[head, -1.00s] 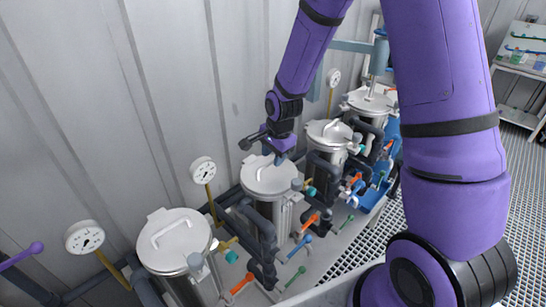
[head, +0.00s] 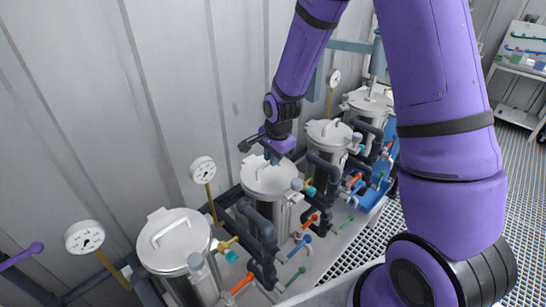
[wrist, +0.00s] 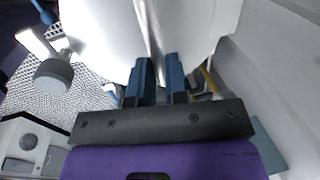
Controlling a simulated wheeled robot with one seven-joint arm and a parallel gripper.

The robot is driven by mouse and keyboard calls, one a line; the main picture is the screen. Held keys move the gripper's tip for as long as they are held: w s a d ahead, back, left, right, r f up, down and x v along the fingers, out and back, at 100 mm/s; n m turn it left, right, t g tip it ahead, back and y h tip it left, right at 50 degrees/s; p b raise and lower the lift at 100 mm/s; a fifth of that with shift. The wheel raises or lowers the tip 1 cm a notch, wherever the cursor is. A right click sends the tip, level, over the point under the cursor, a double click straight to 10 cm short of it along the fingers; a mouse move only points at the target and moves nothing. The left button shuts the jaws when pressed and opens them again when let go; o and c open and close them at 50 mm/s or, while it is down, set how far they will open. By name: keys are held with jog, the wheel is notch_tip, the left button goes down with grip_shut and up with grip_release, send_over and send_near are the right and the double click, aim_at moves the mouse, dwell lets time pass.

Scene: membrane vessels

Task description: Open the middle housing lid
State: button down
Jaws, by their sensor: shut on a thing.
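Silver vessels with round lids stand in a row along the wall in the head view. My gripper (head: 273,157) is at the lid (head: 270,182) of the second vessel from the front. In the wrist view my blue fingers (wrist: 160,75) are shut on that lid's bar handle (wrist: 150,28), and the pale lid (wrist: 95,30) fills the top. The lid looks seated on its housing (head: 283,216). In the head view the fingers and purple wrist hide part of the handle.
The front vessel's lid (head: 174,240) and the third vessel's lid (head: 329,133) are closed. Gauges (head: 203,170) on yellow stems stand close by. Dark pipes and coloured valve levers crowd the front side. The corrugated wall is close behind.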

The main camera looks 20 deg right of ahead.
jog(key=shift+w+a+r+g+h, duration=0.25)
jog(key=shift+w+r+g+h, duration=0.05)
jog(key=shift+w+r+g, duration=0.3)
jog(key=shift+w+a+r+g+h, duration=0.2)
jog(key=shift+w+r+g+h, duration=0.1)
jog(key=shift+w+r+g, duration=0.3)
jog(key=w+a+g+h, duration=0.1)
jog(key=w+a+g, duration=0.1)
jog(key=w, duration=0.4)
jog(key=w+a+g+h, duration=0.1)
jog(key=w+a+g, duration=0.2)
jog(key=w+g, duration=0.2)
jog(key=shift+w+a+h, duration=0.3)
jog(key=shift+w+h, duration=0.1)
jog(key=shift+w, duration=0.7)
jog(key=c, duration=1.1)
grip_release()
jog(key=shift+r, duration=0.1)
jog(key=shift+w, duration=0.1)
